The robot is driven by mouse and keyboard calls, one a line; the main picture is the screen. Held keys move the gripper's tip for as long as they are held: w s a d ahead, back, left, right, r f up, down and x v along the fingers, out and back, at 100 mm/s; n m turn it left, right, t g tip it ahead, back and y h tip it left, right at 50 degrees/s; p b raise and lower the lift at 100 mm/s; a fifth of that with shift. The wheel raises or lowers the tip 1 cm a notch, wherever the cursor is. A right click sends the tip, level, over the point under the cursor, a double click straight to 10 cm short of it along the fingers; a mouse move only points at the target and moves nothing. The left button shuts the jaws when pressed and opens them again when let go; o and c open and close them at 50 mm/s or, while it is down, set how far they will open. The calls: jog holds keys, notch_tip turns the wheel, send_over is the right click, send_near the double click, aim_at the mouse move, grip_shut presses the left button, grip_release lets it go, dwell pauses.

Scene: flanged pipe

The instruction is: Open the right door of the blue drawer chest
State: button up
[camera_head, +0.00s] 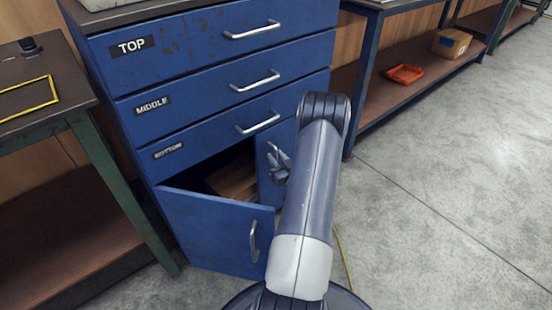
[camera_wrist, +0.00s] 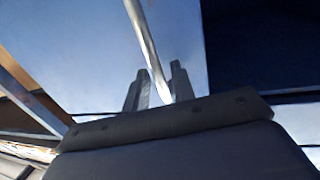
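The blue drawer chest (camera_head: 205,60) has drawers marked TOP, MIDDLE and BOTTOM above two low doors. Its left door (camera_head: 212,228) stands swung open, its handle (camera_head: 254,241) facing out. The right door (camera_head: 265,185) is largely behind my arm; how far it stands from the frame is hard to tell. My gripper (camera_head: 279,168) is at this door's handle (camera_head: 272,151). In the wrist view the metal handle (camera_wrist: 148,45) runs between my two close-set fingers (camera_wrist: 160,88), which look shut on it. The door's blue face (camera_wrist: 75,50) lies behind them.
A brown box (camera_head: 234,178) shows inside the open left side. A green-legged table (camera_head: 100,165) stands to the left. A shelf bench (camera_head: 415,80) with an orange tray (camera_head: 405,74) and a cardboard box (camera_head: 451,43) stands at right. The concrete floor (camera_head: 450,200) at right is clear.

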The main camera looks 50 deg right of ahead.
jog(key=shift+w+d, duration=0.1)
jog(key=shift+w, duration=0.3)
grip_shut()
